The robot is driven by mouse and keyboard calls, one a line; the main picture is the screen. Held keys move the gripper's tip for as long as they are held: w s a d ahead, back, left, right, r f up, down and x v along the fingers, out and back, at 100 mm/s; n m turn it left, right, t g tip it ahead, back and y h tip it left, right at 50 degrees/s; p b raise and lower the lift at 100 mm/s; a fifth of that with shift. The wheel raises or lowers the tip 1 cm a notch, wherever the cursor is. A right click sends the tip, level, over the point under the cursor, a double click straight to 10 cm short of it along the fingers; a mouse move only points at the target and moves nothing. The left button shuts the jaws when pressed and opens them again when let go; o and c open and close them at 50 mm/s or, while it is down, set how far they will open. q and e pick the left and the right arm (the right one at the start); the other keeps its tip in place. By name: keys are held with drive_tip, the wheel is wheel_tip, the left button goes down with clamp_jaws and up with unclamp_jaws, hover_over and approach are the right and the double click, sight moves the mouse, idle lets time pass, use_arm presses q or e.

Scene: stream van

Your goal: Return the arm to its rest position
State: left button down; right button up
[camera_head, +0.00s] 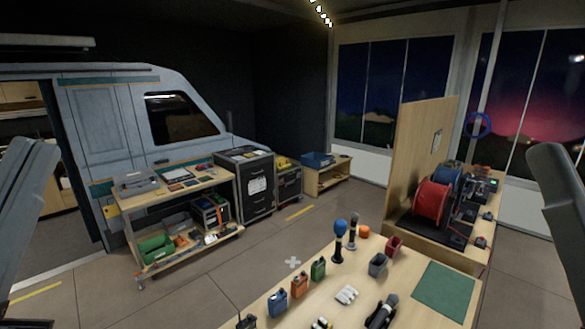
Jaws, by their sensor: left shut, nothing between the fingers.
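A grey part of my right arm stands at the right edge. My right gripper does not show.
A wooden table (330,312) in front holds small jerrycans (299,284), microphones (338,238), cups and a green mat (443,290). Cable reels (432,203) stand at right. A workbench cart (150,197) and drawer cabinet (254,190) stand by the van (110,130). The middle floor is clear.

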use_arm(q)
wheel_tip(320, 180, up, 16)
drive_tip(key=s+n+p, duration=0.1)
drive_tip(key=n+p, duration=0.6)
drive_tip(key=p, duration=0.8)
drive_tip(key=shift+a+f+p, duration=0.15)
drive_tip(key=shift+p, duration=0.15)
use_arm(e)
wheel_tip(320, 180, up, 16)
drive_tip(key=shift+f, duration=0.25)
use_arm(q)
drive_tip(key=shift+s, duration=0.15)
